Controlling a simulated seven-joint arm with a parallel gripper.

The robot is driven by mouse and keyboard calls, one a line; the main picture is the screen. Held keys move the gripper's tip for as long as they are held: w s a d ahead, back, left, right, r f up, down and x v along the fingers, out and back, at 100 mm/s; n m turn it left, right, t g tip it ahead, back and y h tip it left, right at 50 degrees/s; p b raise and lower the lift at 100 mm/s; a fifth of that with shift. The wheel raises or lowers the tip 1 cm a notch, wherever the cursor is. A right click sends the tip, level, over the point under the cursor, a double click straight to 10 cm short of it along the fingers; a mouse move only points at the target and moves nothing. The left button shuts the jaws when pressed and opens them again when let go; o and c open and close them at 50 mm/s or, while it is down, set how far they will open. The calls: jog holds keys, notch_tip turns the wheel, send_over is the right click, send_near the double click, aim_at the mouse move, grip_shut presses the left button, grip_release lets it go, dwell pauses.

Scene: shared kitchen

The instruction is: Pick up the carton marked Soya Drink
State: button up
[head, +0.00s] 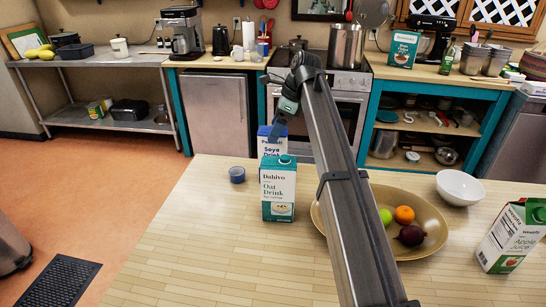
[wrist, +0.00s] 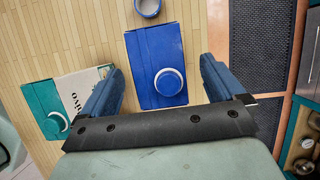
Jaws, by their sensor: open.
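The Soya Drink carton (head: 269,143) is blue and white and stands on the wooden table, partly hidden behind the teal and white Oat Drink carton (head: 278,190) in the head view. My gripper (wrist: 160,90) is open, with one finger on each side of the Soya Drink carton's top in that view. The left finger lies between it and the Oat Drink carton (wrist: 65,105). In the head view my gripper (head: 282,122) is above and behind the cartons.
A small blue cup (head: 237,175) stands left of the cartons. A wide bowl (head: 425,250) with fruit and an onion is to the right, under my arm. A white bowl (head: 460,188) and an apple juice carton (head: 510,238) stand farther right. The table's left front is clear.

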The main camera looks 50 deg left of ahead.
aim_at(265, 148)
jog(key=x, duration=0.4)
jog(key=shift+s+f, duration=0.15)
jog(key=shift+f, duration=0.25)
jog(key=shift+c, duration=0.3)
grip_shut()
jog(key=shift+a+r, duration=0.1)
